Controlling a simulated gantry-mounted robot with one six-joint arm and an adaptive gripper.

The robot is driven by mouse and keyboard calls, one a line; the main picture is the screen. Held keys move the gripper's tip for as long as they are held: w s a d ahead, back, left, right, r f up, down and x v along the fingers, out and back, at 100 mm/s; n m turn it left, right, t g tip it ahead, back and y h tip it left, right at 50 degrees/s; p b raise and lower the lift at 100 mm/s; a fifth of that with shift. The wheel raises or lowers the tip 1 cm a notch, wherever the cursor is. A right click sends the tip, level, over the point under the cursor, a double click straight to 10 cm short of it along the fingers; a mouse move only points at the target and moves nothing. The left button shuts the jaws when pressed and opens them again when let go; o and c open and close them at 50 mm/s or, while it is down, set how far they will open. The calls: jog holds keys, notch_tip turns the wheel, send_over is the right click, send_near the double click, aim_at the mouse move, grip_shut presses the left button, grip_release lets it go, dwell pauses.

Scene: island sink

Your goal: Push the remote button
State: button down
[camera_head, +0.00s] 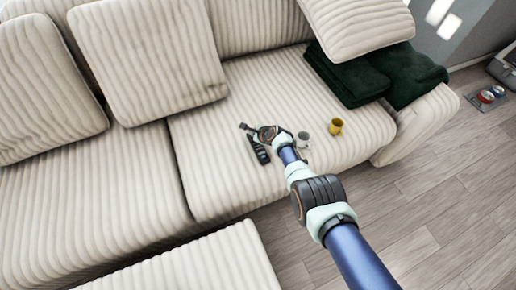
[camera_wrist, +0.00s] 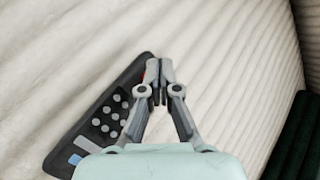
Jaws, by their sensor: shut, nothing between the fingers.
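The remote (camera_head: 259,149) is black and lies on the striped cream sofa seat, partly behind my arm in the head view. In the wrist view the remote (camera_wrist: 107,112) runs diagonally, with grey round buttons and a blue and a light patch at its lower end. A small red spot (camera_wrist: 143,73) shows near its upper end, partly hidden by my fingers. My gripper (camera_wrist: 158,78) is shut and empty, its fingertips over or beside the remote's upper end. I cannot tell whether they touch it. The gripper (camera_head: 247,128) also shows in the head view.
A yellow cup (camera_head: 336,126) and a pale grey cup (camera_head: 304,139) stand on the seat right of my gripper. A dark green blanket (camera_head: 408,75) lies at the right end. Large cushions (camera_head: 148,55) lean at the back. The seat left of the remote is clear.

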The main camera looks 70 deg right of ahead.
dwell(0.3)
jog(key=shift+r+p, duration=0.45)
jog(key=shift+p, duration=0.05)
notch_tip(320, 180, up, 6)
jog(key=p, duration=0.6)
jog(key=shift+r, duration=0.1)
jog(key=shift+w, duration=0.1)
dwell(1.1)
